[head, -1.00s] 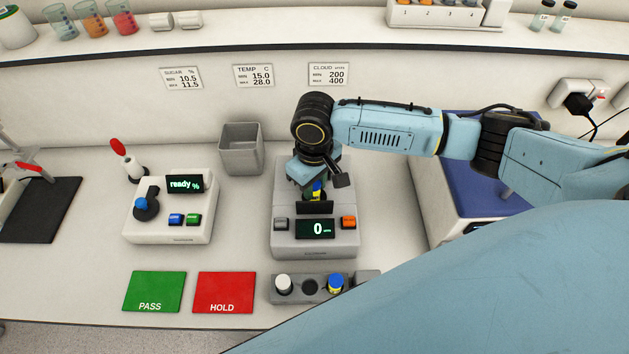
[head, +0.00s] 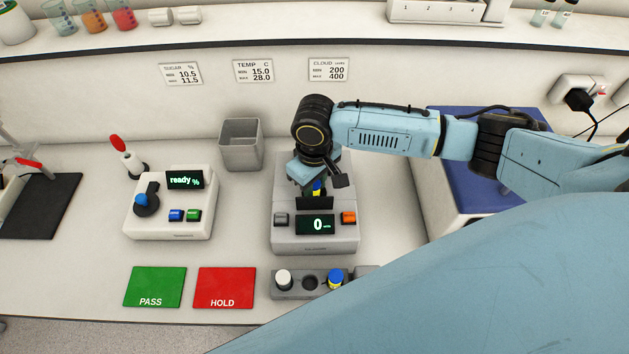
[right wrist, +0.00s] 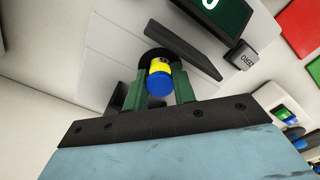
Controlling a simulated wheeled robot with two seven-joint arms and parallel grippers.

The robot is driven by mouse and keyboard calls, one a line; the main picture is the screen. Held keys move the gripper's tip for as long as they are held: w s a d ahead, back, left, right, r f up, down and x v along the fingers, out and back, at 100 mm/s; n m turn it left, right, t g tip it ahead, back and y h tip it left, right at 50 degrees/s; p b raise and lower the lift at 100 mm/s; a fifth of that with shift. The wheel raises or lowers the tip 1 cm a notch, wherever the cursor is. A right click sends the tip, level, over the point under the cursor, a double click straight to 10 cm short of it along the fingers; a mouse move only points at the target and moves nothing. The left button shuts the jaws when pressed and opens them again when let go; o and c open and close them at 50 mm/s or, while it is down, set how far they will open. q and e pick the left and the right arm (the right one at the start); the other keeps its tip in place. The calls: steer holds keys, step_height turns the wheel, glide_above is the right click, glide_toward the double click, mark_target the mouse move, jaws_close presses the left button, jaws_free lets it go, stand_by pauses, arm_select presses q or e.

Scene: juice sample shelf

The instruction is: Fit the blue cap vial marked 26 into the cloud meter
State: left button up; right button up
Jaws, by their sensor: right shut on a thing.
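The cloud meter (head: 288,240) is a grey box whose display reads 0. My right gripper (head: 316,192) is over its upper part, pointing down, shut on a vial with a blue cap (right wrist: 160,82) and a yellow label (right wrist: 159,66). In the right wrist view the vial's lower end is at the dark round well (right wrist: 155,54) behind the meter's black upright flap (right wrist: 185,50). How deep the vial is in the well cannot be told, and the number 26 is not readable. My left gripper is not in view.
A rack (head: 297,294) in front of the meter holds a white-capped vial (head: 283,278) and another blue-capped vial (head: 336,280), with an empty hole between. A grey bin (head: 241,146) stands behind left. Green PASS (head: 155,286) and red HOLD (head: 224,287) mats lie front left.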

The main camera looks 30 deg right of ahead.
steer(key=shift+f, duration=0.2)
steer(key=o, duration=1.1)
steer(key=shift+c, duration=0.2)
step_height(320, 180, up, 14)
steer(key=shift+f, duration=0.25)
